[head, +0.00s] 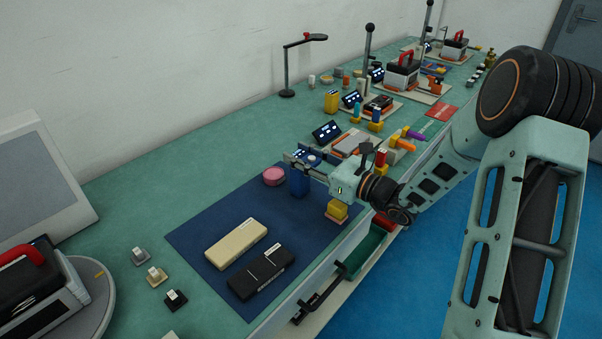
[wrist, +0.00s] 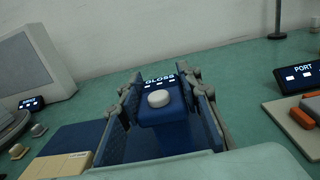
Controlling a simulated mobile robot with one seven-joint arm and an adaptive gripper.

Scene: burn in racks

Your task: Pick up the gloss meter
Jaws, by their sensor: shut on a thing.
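The gloss meter (wrist: 158,112) is a dark blue block with a round white knob on top and a lit face reading GLOSS in the wrist view. In the head view its blue body (head: 299,183) hangs below the fingers near the far right end of the blue mat. My gripper (head: 303,158) is shut on it, with one finger on each side in the wrist view (wrist: 163,88). I cannot tell whether its base touches the mat. Part of its sides is hidden by the fingers.
The dark blue mat (head: 205,237) carries a cream box (head: 236,244) and a black box (head: 262,272). A pink round thing (head: 274,176) is just left of the gloss meter. A yellow block (head: 337,210) lies close on the right. Small stations crowd the bench beyond.

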